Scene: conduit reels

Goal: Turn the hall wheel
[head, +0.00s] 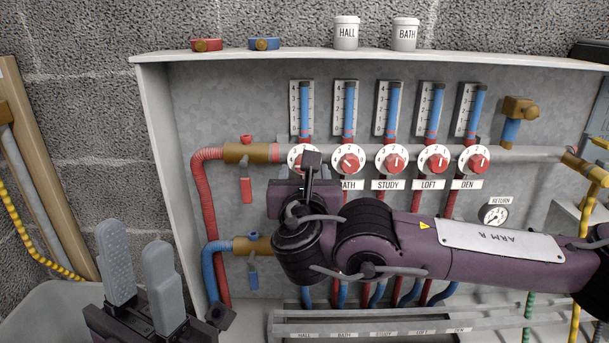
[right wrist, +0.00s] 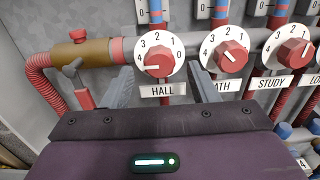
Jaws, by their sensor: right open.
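The hall wheel (right wrist: 159,65) is a red knob on a white dial numbered 0 to 4, above the HALL label (right wrist: 162,91). Its white mark points left, near the 4. In the head view the hall dial (head: 294,154) is partly hidden by my right gripper (head: 313,172). In the right wrist view my right gripper (right wrist: 162,90) is open, one finger low on each side of the hall wheel. I cannot tell whether the fingers touch the dial. My left gripper (head: 136,240) is open and empty, at lower left in front of the cabinet.
The bath wheel (right wrist: 232,57) is close right of my right gripper's finger; study (head: 393,161), loft (head: 436,162) and den (head: 477,161) follow. A brass valve (head: 252,153) with a red handle sits left. HALL (head: 346,34) and BATH (head: 405,35) pots stand on the cabinet top.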

